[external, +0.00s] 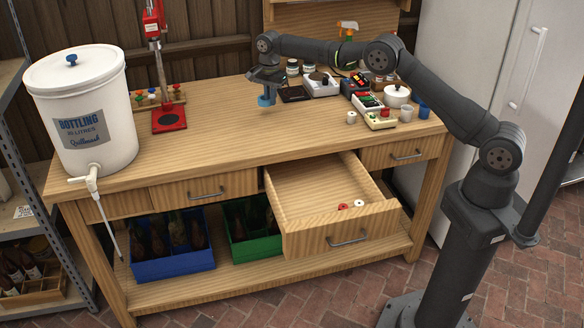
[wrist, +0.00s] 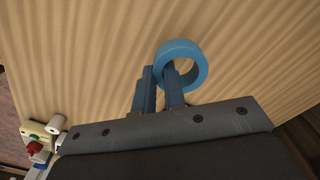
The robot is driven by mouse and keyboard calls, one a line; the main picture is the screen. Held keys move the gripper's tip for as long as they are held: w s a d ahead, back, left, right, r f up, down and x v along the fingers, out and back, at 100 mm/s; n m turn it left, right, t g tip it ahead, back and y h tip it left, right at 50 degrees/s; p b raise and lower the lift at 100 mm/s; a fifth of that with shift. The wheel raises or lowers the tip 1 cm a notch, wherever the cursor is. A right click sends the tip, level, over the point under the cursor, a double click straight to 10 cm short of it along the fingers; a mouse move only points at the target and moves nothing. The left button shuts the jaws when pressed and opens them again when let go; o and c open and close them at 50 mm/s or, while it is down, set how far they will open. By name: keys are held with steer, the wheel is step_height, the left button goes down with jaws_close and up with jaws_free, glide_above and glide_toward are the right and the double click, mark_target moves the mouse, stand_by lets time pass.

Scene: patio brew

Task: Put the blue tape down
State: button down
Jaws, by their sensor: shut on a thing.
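The blue tape (wrist: 194,54) is a ring-shaped roll. My gripper (wrist: 160,82) is shut on it, with one finger through the ring's hole and the other outside its wall, in the wrist view. In the external view the blue tape (external: 265,100) hangs below my gripper (external: 266,90) over the middle of the wooden bench top (external: 225,115). I cannot tell whether the tape touches the wood. The fingers hide part of its rim.
The bench top around the tape is clear. Right of it stand a dark tray (external: 294,94), a scale (external: 321,84), colored boxes and cups. A white bucket (external: 82,115) and a red capper (external: 168,118) stand left. An open drawer (external: 335,225) juts from the front.

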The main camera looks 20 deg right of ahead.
mark_target(271, 116)
steer(key=shift+a+f, duration=0.1)
steer(key=shift+f, duration=1.95)
steer(key=shift+f, duration=0.2)
steer(key=c, duration=1.5)
jaws_free()
steer(key=shift+r, duration=0.1)
step_height(271, 116, up, 12)
steer(key=shift+r, duration=0.15)
